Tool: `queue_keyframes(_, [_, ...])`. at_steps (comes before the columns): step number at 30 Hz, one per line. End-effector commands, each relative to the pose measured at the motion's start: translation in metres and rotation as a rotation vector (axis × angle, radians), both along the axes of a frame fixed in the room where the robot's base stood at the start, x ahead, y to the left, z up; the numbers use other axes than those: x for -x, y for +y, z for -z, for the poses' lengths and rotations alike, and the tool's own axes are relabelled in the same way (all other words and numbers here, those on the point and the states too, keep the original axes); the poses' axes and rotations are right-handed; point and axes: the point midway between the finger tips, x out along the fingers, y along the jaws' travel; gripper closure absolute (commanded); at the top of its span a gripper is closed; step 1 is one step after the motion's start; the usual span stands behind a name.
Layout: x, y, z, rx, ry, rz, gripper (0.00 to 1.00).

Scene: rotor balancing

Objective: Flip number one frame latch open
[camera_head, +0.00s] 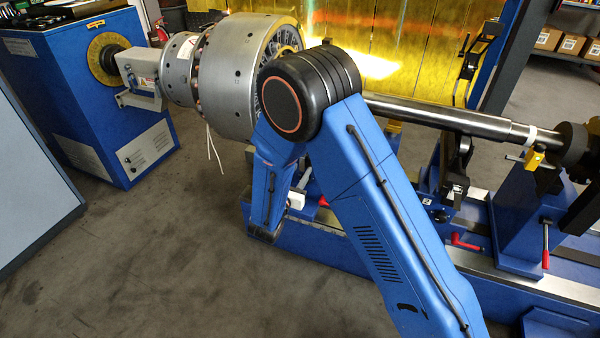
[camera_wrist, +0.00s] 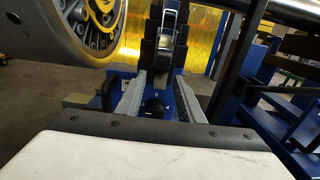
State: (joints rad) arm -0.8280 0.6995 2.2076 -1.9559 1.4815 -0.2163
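In the wrist view my gripper (camera_wrist: 160,84) is open, with its two grey fingers apart and nothing held between them. Straight beyond the fingertips stands a dark upright frame (camera_wrist: 164,58) with a silver-and-black latch (camera_wrist: 170,14) at its upper part, near the top of the picture. The latch looks upright, and the fingers do not appear to touch it. I cannot tell the frame's number. In the head view my own arm hides this frame and most of the gripper.
The big silver rotor drum (camera_head: 228,75) is left of my arm, close to the gripper's left in the wrist view (camera_wrist: 75,25). The rotor shaft (camera_head: 440,116) runs right. Another black frame (camera_head: 466,72) and a blue pedestal (camera_head: 524,215) with red-handled levers stand there. Floor is clear front left.

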Motion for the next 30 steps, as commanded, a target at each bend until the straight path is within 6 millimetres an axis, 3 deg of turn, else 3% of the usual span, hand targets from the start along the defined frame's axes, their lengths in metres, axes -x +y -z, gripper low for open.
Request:
queue_keyframes(9, [-0.0026, -0.0011, 0.0002, 0.001, 0.0, 0.0, 0.66])
queue_keyframes(14, [-0.0025, -0.0011, 0.0002, 0.001, 0.0, 0.0, 1.0])
queue_keyframes(30, [0.004, 0.0012, -0.0053, -0.036, 0.094, -0.001, 1.0])
